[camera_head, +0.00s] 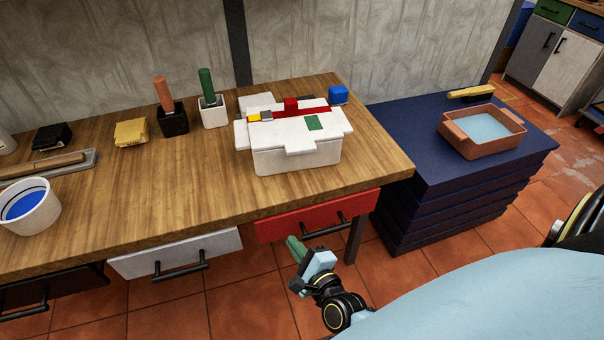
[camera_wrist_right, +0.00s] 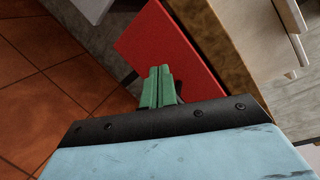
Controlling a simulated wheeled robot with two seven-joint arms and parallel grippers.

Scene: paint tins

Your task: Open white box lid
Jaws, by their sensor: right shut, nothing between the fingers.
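The white box (camera_head: 297,155) stands on the wooden table with its lid (camera_head: 270,130) lying on top, closed. The lid has a red strip and green, yellow and grey patches, with a front tab hanging over the box's front. My right gripper (camera_head: 293,245) is below and in front of the table edge, near the red drawer (camera_head: 318,214), well apart from the box. Its green fingers (camera_wrist_right: 158,84) are together and empty in the right wrist view, in front of the red drawer face (camera_wrist_right: 175,55). My left gripper is not in view.
On the table are a white bucket with blue paint (camera_head: 30,206), a yellow block (camera_head: 131,132), a black holder (camera_head: 172,119) and a white holder (camera_head: 213,111). A navy cabinet (camera_head: 415,150) at right bears a pinkish tray (camera_head: 486,146). Table around the box's front is clear.

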